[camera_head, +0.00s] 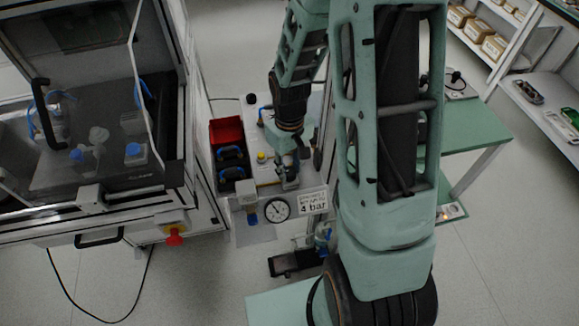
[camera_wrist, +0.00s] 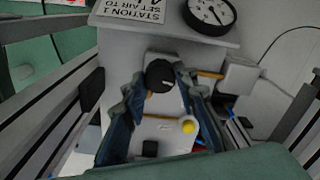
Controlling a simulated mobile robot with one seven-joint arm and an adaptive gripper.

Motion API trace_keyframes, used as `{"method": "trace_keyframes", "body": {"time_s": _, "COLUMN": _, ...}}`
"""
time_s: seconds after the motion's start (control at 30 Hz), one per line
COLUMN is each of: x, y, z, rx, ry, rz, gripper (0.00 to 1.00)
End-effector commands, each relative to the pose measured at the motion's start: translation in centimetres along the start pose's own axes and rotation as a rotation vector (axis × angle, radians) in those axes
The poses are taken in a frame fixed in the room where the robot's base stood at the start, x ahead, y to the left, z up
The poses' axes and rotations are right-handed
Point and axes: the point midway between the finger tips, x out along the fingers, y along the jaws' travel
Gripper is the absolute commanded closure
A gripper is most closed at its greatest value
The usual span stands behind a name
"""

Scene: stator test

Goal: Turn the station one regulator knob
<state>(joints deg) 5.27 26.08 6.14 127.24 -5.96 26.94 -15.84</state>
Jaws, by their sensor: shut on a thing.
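The station one regulator knob (camera_wrist: 159,74) is a round black knob with a light mark on its top, in the upper middle of the wrist view. My gripper (camera_wrist: 159,82) is shut on it, one finger on each side. In the head view my gripper (camera_head: 289,172) reaches down to the panel behind the gauge and mostly hides the knob. The round white pressure gauge (camera_head: 277,209) faces front; it also shows in the wrist view (camera_wrist: 209,12). Its reading is too small to tell. The sign (camera_head: 313,203) beside it reads 4 bar.
A red bin (camera_head: 226,132) and dark bins with blue-handled parts stand left of the panel. A yellow button (camera_head: 261,157) sits near my gripper. A glazed machine enclosure (camera_head: 95,120) with a red emergency stop (camera_head: 174,236) is at left. A green table (camera_head: 470,130) stands at right.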

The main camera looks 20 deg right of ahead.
Motion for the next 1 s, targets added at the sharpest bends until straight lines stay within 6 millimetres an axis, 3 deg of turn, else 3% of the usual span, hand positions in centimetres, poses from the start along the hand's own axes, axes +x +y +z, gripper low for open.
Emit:
{"method": "trace_keyframes", "body": {"time_s": 0.23, "x": -0.1, "y": 0.0, "z": 0.0, "rx": 0.000, "ry": 0.001, "rz": 0.001, "gripper": 0.97}}
{"method": "trace_keyframes", "body": {"time_s": 0.27, "x": -0.1, "y": 0.0, "z": 0.0, "rx": 0.000, "ry": 0.001, "rz": 0.001, "gripper": 0.72}}
{"method": "trace_keyframes", "body": {"time_s": 0.4, "x": 0.0, "y": 0.0, "z": 0.0, "rx": 0.001, "ry": 0.001, "rz": 0.000, "gripper": 0.57}}
{"method": "trace_keyframes", "body": {"time_s": 0.77, "x": -0.3, "y": 0.0, "z": 0.0, "rx": 0.001, "ry": 0.001, "rz": 0.001, "gripper": 0.56}}
{"method": "trace_keyframes", "body": {"time_s": 1.0, "x": -3.6, "y": 0.1, "z": -0.2, "rx": 0.000, "ry": 0.006, "rz": 0.003, "gripper": 0.56}}
